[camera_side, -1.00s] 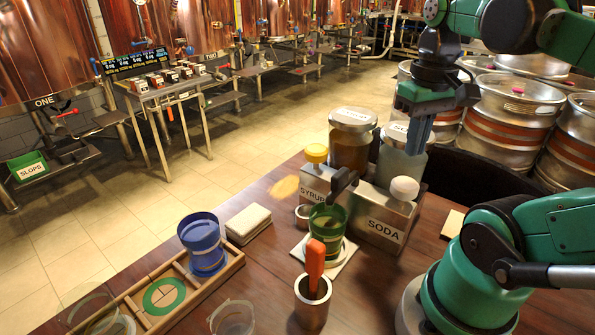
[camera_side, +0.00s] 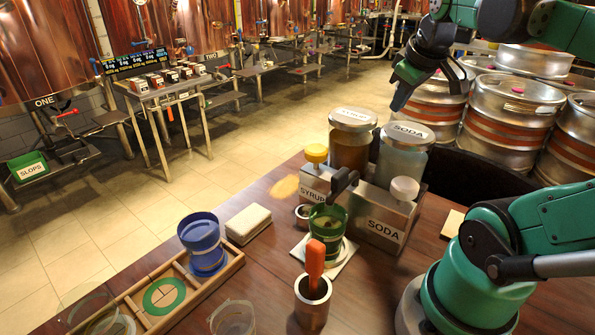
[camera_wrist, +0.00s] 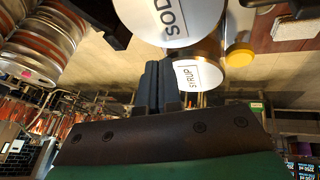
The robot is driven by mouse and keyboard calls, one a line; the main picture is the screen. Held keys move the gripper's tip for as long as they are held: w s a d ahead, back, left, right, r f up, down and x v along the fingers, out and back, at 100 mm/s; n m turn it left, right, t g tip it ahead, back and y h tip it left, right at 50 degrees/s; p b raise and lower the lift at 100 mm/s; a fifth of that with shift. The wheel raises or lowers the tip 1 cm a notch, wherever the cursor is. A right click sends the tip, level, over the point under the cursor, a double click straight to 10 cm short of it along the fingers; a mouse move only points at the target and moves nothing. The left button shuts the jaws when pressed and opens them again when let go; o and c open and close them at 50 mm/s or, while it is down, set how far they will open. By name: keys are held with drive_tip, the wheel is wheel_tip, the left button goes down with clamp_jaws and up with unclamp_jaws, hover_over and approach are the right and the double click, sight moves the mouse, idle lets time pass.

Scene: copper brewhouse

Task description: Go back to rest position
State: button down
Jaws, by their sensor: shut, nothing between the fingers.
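My gripper (camera_side: 401,96) is raised in the air above and behind the soda jar, in front of the kegs. Its fingers are together and empty, and they also show shut in the wrist view (camera_wrist: 158,85). The soda jar (camera_side: 401,160) and the syrup jar (camera_side: 349,148) stand in the dispenser (camera_side: 376,218). A green cup (camera_side: 326,229) stands under the dispenser's spout. My gripper touches none of them. In the wrist view the soda lid (camera_wrist: 165,18) and syrup lid (camera_wrist: 195,74) appear beyond the fingers.
A wooden tray (camera_side: 222,276) holds a blue cup (camera_side: 202,245) and a green ring (camera_side: 164,296). A folded cloth (camera_side: 248,224) lies near it. A metal holder (camera_side: 312,303) with an orange-handled tool (camera_side: 315,260) stands at the front. Kegs (camera_side: 512,120) stand behind the table. The air around my gripper is clear.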

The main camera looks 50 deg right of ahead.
drive_tip(key=w+d+r+n+t+h, duration=0.2)
drive_tip(key=w+d, duration=0.1)
drive_tip(key=w, duration=0.1)
drive_tip(key=w+a+f+n+t+y, duration=0.1)
drive_tip(key=w+a, duration=0.1)
drive_tip(key=a, duration=0.2)
drive_tip(key=w+a+f+n+t+y, duration=0.1)
drive_tip(key=w+a+f, duration=0.1)
drive_tip(key=a, duration=0.2)
drive_tip(key=w+a+f+t+y, duration=0.1)
drive_tip(key=w+a, duration=0.1)
drive_tip(key=a, duration=0.2)
drive_tip(key=shift+w+a+f+n, duration=0.15)
drive_tip(key=shift+w+f+n, duration=0.1)
drive_tip(key=shift+w+n, duration=0.15)
drive_tip(key=a+f+n+t+y, duration=0.1)
drive_tip(key=a+f+n+y, duration=0.15)
drive_tip(key=a, duration=0.75)
drive_tip(key=s+f+m+g, duration=0.1)
drive_tip(key=s+d+f+m+g, duration=0.1)
drive_tip(key=s+m, duration=0.1)
drive_tip(key=s+f+m+g, duration=0.1)
drive_tip(key=m, duration=0.1)
drive_tip(key=shift+s+d+m, duration=0.15)
drive_tip(key=shift+m, duration=0.1)
